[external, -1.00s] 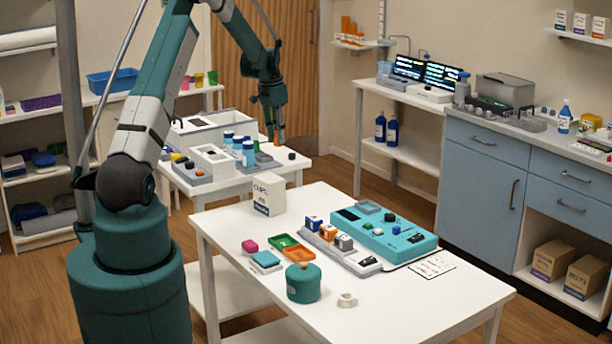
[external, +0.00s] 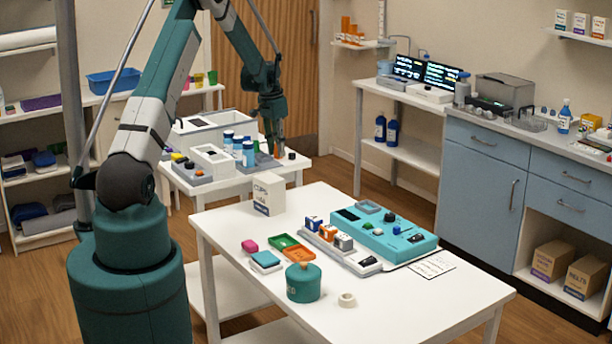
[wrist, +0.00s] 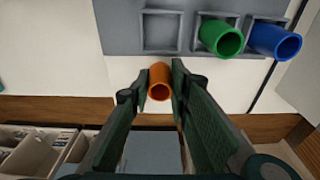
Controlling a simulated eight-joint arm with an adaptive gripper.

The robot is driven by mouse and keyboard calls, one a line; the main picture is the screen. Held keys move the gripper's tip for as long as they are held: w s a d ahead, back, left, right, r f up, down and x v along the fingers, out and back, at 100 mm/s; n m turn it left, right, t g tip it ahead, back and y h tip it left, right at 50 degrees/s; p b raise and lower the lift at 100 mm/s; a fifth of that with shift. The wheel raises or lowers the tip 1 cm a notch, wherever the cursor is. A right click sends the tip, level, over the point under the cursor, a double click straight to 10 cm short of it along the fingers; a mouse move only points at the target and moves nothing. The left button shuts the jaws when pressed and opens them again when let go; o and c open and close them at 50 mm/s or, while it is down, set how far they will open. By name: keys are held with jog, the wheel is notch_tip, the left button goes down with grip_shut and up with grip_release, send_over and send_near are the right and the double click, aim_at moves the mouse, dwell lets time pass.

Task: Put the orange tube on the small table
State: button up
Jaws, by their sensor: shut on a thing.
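The orange tube (wrist: 159,82) is between my gripper's fingers, its open end toward the wrist camera. My gripper (wrist: 160,68) is shut on it. The tube is just outside a grey rack (wrist: 120,35), beside an empty square slot (wrist: 162,32). A green tube (wrist: 221,38) and a blue tube (wrist: 275,41) sit in the other slots.
Blue-capped bottles (external: 238,148) and a white box (external: 212,160) stand left of my gripper. A dark small object (external: 291,155) is to its right. The larger front table (external: 420,305) holds a teal device (external: 400,240) and a teal pot (external: 303,283).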

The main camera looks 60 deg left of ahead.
aim_at(275, 147)
jog(key=shift+f, duration=0.2)
jog(key=o, duration=0.8)
jog(key=shift+r, duration=0.2)
jog(key=r, duration=0.4)
jog(key=s+r, duration=0.1)
jog(key=r, duration=0.7)
jog(key=shift+s, duration=0.25)
jog(key=shift+d, duration=0.1)
dwell(0.3)
